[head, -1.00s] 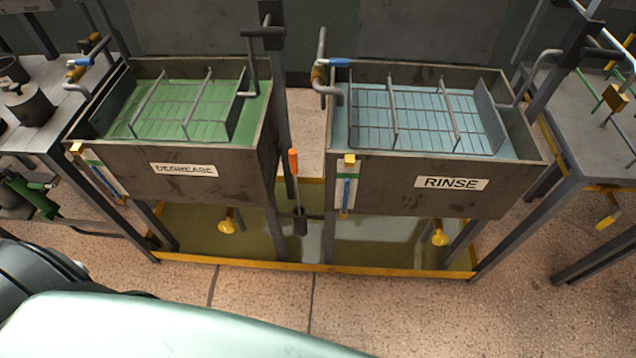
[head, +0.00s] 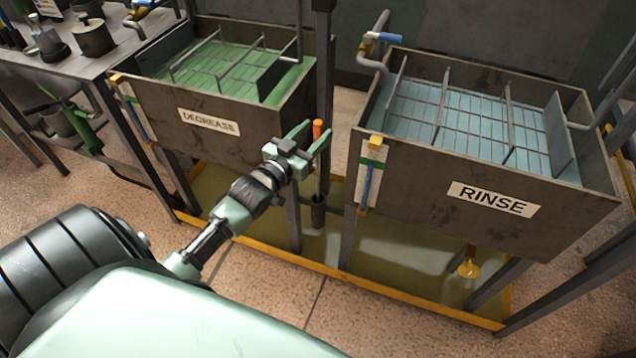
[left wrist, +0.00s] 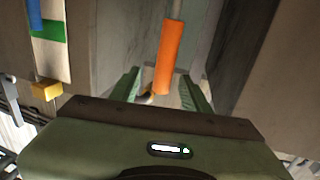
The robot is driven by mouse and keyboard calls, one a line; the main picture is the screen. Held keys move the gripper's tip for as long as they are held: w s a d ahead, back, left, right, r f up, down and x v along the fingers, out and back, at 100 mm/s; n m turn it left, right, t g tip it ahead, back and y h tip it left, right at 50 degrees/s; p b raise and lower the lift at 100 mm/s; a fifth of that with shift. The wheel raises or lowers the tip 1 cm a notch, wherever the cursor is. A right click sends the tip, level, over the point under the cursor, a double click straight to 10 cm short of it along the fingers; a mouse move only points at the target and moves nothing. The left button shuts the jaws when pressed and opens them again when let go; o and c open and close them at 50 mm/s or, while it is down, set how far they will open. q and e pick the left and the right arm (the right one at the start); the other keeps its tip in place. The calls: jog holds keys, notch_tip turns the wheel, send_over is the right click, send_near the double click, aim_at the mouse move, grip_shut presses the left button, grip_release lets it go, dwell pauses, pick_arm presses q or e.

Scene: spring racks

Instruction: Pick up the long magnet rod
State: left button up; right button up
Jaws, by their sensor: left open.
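The long magnet rod has an orange handle (head: 318,130) and stands upright in a dark holder (head: 318,212) between the degrease and rinse tanks. Its thin shaft is partly hidden behind my gripper in the head view. My left gripper (head: 314,132) is open, with its green fingers at about the handle's height in the head view. In the left wrist view the orange handle (left wrist: 169,55) rises between the two open fingers (left wrist: 162,90). I cannot tell whether either finger touches it. My right gripper is not in view.
The degrease tank (head: 215,125) stands to the left and the rinse tank (head: 430,180) to the right, with a narrow gap between them. A yellow-edged drip tray (head: 400,296) lies below. A bench (head: 95,65) with dark pots is at far left.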

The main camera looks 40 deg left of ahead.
pick_arm(q)
jog(key=w, duration=0.5)
jog(key=shift+w+a+f, duration=0.2)
grip_shut()
dwell(1.2)
